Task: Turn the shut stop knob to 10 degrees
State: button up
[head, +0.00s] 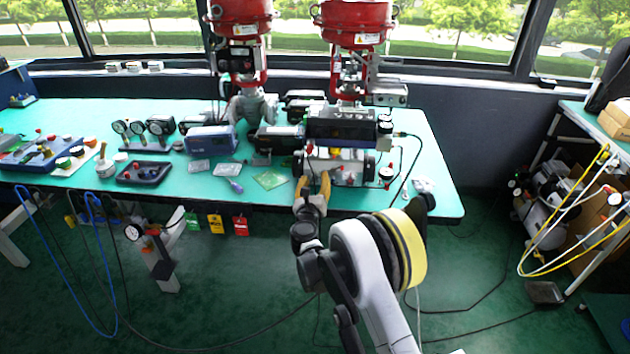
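The valve positioner (340,162), a silver unit with dark round ends, sits at the front edge of the green table, below a dark blue box (341,125). My gripper (313,181), with yellow fingers, reaches up from my arm to the lower left front of the positioner. Its two fingers look spread, with a gap between them. I cannot tell whether they touch the positioner. The shut stop knob cannot be made out at this size, and its angle cannot be read; the gripper may hide it.
Two red valve actuators (354,24) (240,20) stand behind the positioner. Cables hang at the right. The floor in front is mostly open.

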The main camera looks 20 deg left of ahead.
grip_shut()
jog(key=shift+m, duration=0.3)
jog(key=m, duration=1.1)
jog(key=shift+m, duration=0.4)
dwell(0.3)
jog(key=shift+o, duration=0.4)
grip_release()
